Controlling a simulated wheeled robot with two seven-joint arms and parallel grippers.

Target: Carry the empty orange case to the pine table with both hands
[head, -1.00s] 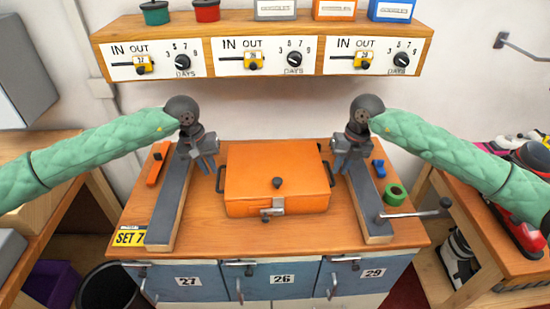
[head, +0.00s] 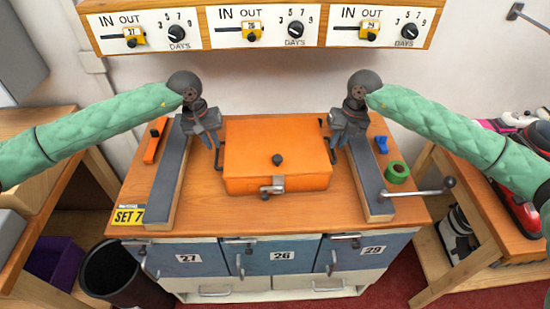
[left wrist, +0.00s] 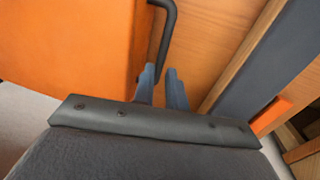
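The orange case (head: 275,160) lies on the wooden top of the middle bench, lid shut, so its inside is hidden. It has a dark lid knob, a front latch and a dark handle at each side. My left gripper (head: 217,155) is at the left handle, fingers pointing down and apart. In the left wrist view the handle (left wrist: 167,35) reaches down between the slightly parted fingertips (left wrist: 160,75); I see no firm closing. My right gripper (head: 335,150) is at the right handle, fingers apart. Wooden tables stand left (head: 38,120) and right (head: 500,225); which is pine I cannot tell.
Grey rails (head: 168,180) and (head: 368,180) flank the case. A crank lever (head: 420,192), green tape roll (head: 396,172) and blue item (head: 382,145) are at right. A bin (head: 120,275) stands below left. The right table holds several items.

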